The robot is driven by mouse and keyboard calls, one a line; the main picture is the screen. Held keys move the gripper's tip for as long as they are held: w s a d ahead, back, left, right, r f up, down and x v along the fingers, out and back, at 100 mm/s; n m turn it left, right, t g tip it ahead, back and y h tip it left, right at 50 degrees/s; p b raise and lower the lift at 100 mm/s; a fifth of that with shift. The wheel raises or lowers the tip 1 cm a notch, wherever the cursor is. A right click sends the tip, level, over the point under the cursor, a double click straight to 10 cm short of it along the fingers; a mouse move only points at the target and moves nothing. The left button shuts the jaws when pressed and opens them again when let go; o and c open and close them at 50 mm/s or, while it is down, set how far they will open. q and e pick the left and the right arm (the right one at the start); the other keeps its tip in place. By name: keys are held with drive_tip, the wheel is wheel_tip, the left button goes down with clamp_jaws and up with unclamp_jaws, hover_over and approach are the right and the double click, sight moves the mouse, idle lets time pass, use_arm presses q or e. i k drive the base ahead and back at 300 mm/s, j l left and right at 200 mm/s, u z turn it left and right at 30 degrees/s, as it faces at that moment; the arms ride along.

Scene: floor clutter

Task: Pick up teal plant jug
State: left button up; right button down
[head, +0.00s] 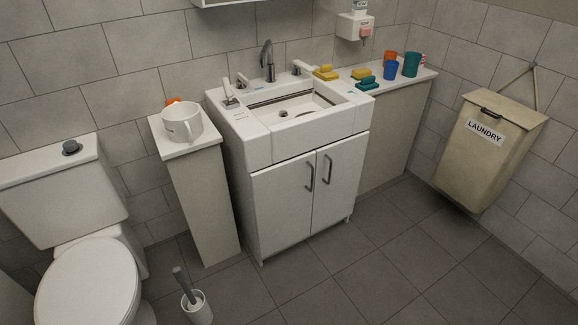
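A teal cup-shaped vessel (411,64) stands upright near the far right end of the counter beside the sink. It is the only teal vessel I see, and I cannot make out a handle or spout on it. A white jug with a handle (183,123) stands on a narrow white cabinet to the left of the sink. Neither of my grippers is in view.
A blue cup (390,70), an orange cup (390,57) and yellow and teal sponges (367,83) crowd the counter near the teal vessel. A toilet (88,283) and brush holder (197,308) stand at left. A laundry bin (487,150) hangs at right. The middle floor is clear.

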sight(413, 59)
drive_tip(key=i+l+u, duration=0.2)
drive_tip(key=i+l, duration=0.6)
drive_tip(key=l, duration=0.15)
